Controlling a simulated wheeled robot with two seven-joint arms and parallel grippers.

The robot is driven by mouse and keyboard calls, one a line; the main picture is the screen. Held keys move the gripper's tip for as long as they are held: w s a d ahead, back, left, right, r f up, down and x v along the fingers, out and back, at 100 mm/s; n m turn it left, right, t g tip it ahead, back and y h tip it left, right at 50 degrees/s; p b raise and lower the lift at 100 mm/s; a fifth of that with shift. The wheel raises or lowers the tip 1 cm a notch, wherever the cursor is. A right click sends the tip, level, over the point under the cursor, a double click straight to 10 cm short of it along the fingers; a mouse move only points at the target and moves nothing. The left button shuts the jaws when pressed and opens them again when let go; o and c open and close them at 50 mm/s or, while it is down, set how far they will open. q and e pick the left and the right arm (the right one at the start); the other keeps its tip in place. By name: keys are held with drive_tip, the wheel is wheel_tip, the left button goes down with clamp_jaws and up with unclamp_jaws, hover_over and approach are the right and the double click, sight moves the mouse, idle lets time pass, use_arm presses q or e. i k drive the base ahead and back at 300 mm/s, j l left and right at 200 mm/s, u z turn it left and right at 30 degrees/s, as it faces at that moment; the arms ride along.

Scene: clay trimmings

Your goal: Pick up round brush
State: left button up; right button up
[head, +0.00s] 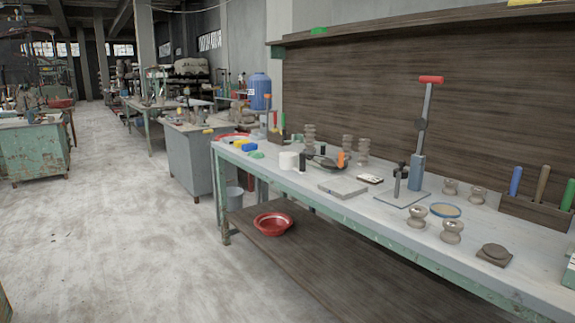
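No gripper of mine shows in the head view. I cannot clearly make out a round brush. A long workbench (330,199) runs along the wall at the right. At its right end a wooden holder (536,213) carries upright tools with a blue handle (515,181), a brown handle (542,184) and a green handle (567,195). Their lower ends are hidden in the holder. A dark tool with an orange part (341,159) lies mid-bench. Another holder at the far left end has red and green handles (283,125); its details are too small to tell.
A press-like stand with a red handle (430,79) rises from the bench. Several beige spools (452,232), a blue-rimmed dish (445,211), a flat grey slab (342,187) and a white cylinder (288,161) stand around. A red bowl (273,223) sits on the lower shelf.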

sight(519, 171)
drive_tip(key=z, duration=1.25)
drive_tip(key=i+j+u, duration=0.1)
drive_tip(key=i+j, duration=0.15)
